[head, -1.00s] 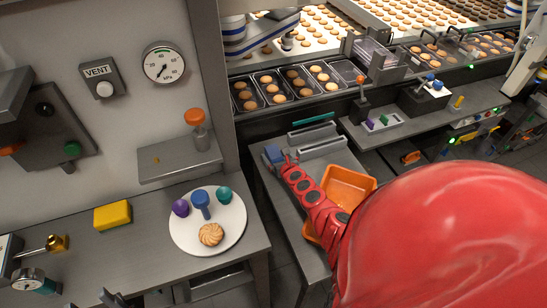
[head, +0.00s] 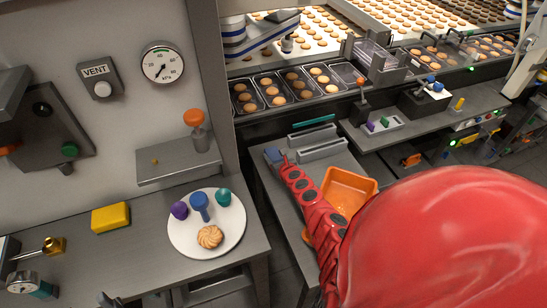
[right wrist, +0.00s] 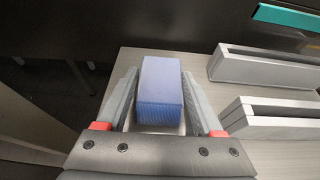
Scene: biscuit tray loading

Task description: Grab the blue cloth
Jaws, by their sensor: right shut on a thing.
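The blue cloth (right wrist: 161,88) looks like a folded, block-shaped bundle in the right wrist view. My right gripper (right wrist: 160,98) has one finger along each side of it and is shut on it. In the head view the blue cloth (head: 272,155) shows small at the far left corner of the grey side table, at the end of my red right arm. The fingers are hard to make out there. I cannot tell whether the cloth touches the table. My left gripper is not in view.
Grey slotted holders (head: 322,150) stand just right of the cloth, with a teal strip (head: 314,122) behind. An orange bin (head: 350,188) is beside my right arm. A white plate (head: 232,240) with a biscuit and a yellow sponge (head: 111,217) lie on the left counter.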

